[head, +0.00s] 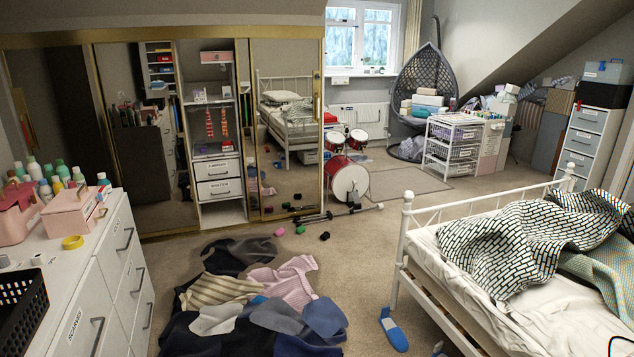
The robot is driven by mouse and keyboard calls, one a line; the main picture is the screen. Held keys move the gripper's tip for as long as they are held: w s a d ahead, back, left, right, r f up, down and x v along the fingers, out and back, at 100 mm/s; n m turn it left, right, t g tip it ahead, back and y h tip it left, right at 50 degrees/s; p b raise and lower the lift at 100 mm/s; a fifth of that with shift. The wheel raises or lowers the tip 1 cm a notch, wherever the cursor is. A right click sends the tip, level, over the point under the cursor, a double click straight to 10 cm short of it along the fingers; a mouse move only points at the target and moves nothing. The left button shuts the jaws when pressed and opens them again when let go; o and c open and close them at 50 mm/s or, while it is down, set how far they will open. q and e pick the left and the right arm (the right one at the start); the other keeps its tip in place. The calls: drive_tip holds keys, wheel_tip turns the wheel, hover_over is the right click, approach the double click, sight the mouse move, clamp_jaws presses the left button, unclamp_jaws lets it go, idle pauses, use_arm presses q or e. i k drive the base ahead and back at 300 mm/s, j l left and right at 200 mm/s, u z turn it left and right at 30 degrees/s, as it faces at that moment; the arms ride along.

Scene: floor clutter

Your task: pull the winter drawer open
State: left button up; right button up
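The winter drawer (220,189) is the lower of two white drawers inside the open section of the mirrored wardrobe. Its small dark label seems to read "WINTER", though it is tiny at this distance. It looks shut, its front about level with the drawer above (217,169), whose label is too small to read surely. Neither of my grippers is in view.
A heap of clothes (225,290) lies on the carpet in front of the wardrobe. Small items (324,236) and a stand lie right of it. A white dresser (105,280) stands left, a bed (440,262) right. Some carpet between heap and bed is clear.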

sight(231, 186)
drive_tip(key=i+u, duration=0.1)
drive_tip(key=i, duration=0.4)
drive_tip(key=i+l+u, duration=0.1)
drive_tip(key=i, duration=0.4)
drive_tip(key=i+l+u, duration=0.1)
drive_tip(key=i, duration=0.45)
drive_tip(key=i+l+u, duration=0.1)
drive_tip(key=i, duration=0.4)
drive_tip(key=i+l+u, duration=0.1)
drive_tip(key=i+l, duration=0.15)
drive_tip(key=i, duration=0.2)
drive_tip(key=i+l+u, duration=0.1)
drive_tip(key=i+u, duration=0.25)
drive_tip(key=i, duration=2.15)
drive_tip(key=i+z, duration=0.15)
drive_tip(key=i, duration=0.3)
drive_tip(key=i+j+z, duration=0.15)
drive_tip(key=i, duration=0.3)
drive_tip(key=i+j+z, duration=0.15)
drive_tip(key=i, duration=0.3)
